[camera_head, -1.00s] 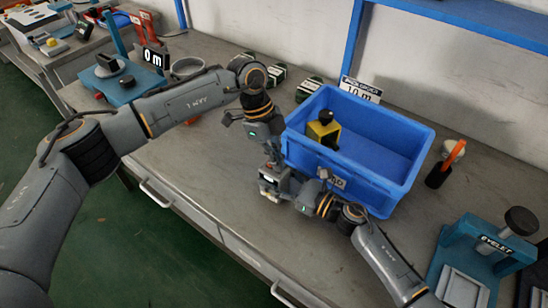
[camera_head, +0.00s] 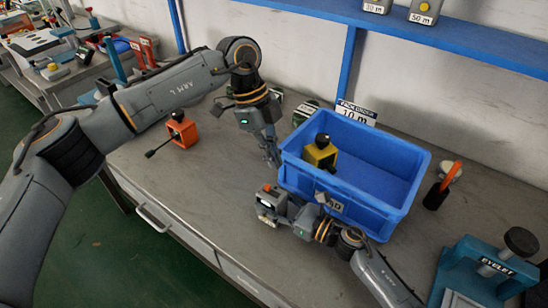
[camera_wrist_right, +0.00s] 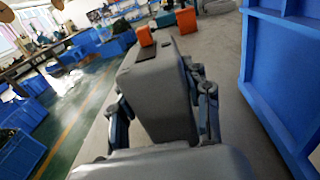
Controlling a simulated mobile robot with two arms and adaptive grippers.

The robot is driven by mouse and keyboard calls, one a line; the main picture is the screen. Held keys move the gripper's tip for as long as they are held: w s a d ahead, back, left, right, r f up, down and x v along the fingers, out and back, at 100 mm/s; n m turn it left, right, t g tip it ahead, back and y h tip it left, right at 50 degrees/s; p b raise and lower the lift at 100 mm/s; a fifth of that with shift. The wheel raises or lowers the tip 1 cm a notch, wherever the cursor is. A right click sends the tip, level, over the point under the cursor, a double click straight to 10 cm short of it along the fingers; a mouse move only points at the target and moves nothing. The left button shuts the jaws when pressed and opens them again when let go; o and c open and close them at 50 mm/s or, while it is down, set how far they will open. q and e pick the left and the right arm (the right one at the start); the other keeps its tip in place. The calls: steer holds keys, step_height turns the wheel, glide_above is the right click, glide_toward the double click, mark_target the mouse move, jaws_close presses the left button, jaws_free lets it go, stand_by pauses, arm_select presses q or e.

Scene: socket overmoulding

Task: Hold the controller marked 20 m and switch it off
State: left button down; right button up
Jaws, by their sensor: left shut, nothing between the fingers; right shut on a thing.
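A small grey controller (camera_head: 268,204) with an orange button and a pale panel is held above the table in front of the blue crate. Its mark is not readable. In the right wrist view it is a large grey box (camera_wrist_right: 160,90) with an orange button (camera_wrist_right: 146,36) on top. My right gripper (camera_head: 290,212) is shut on the controller, with a finger on each side of it in the wrist view. My left gripper (camera_head: 273,160) is shut and empty, pointing down just above the controller, apart from it, beside the crate's left wall.
A blue crate (camera_head: 400,200) holds a yellow block (camera_head: 321,153) with a black knob. An orange block (camera_head: 183,131) with a black knob and lever stands left. Units marked 30 m (camera_head: 375,6) and 50 m (camera_head: 424,12) sit on the shelf. A teal fixture (camera_head: 470,270) stands at right.

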steer(key=o, duration=1.3)
